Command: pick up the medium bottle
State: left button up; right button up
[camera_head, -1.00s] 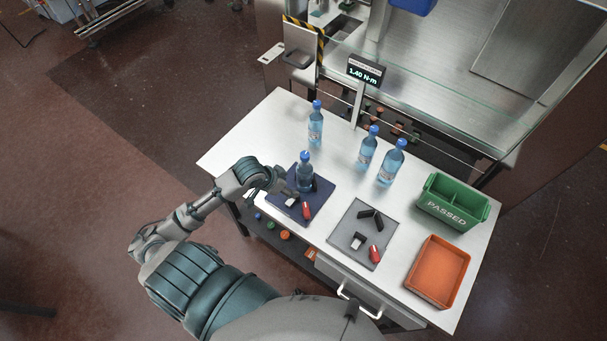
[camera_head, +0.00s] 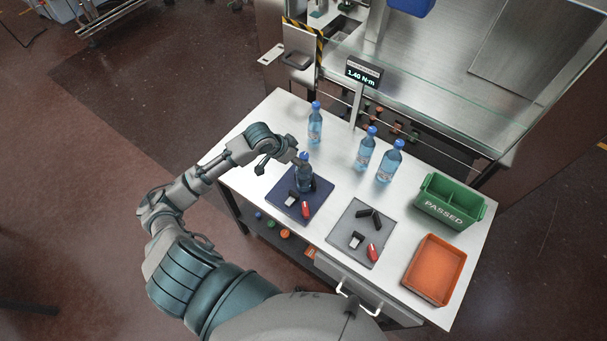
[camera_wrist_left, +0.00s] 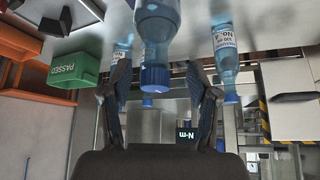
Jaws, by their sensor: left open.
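A clear bottle with a blue cap (camera_head: 304,177) stands upright on the dark blue mat (camera_head: 318,203). Three similar blue-capped bottles stand behind it: one at the back left (camera_head: 315,127) and two to the right (camera_head: 365,153) (camera_head: 389,165). I cannot tell by size which is the medium one. My left gripper (camera_head: 291,152) is open beside the mat bottle's top. In the left wrist view, which is upside down, a bottle (camera_wrist_left: 157,25) hangs large, its cap (camera_wrist_left: 155,77) between the spread fingers (camera_wrist_left: 158,72); contact is not visible. My right gripper is out of view.
Small black, white and red parts lie on the blue mat and on a grey mat (camera_head: 341,238). A green "PASSED" bin (camera_head: 446,211) and an orange tray (camera_head: 408,282) stand at the right. A torque display (camera_head: 364,72) stands behind. The table's left end (camera_head: 240,165) is clear.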

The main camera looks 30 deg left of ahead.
aim_at(304, 173)
pick_arm(q)
jog(key=shift+w+d+f, duration=0.3)
jog(key=shift+f, duration=0.2)
jog(key=p+x, duration=0.1)
jog(key=x, duration=0.3)
jog(key=shift+w+d+f, duration=0.1)
jog(key=shift+w+f, duration=0.05)
jog(key=shift+w, duration=0.05)
jog(key=shift+s, duration=0.1)
grip_shut()
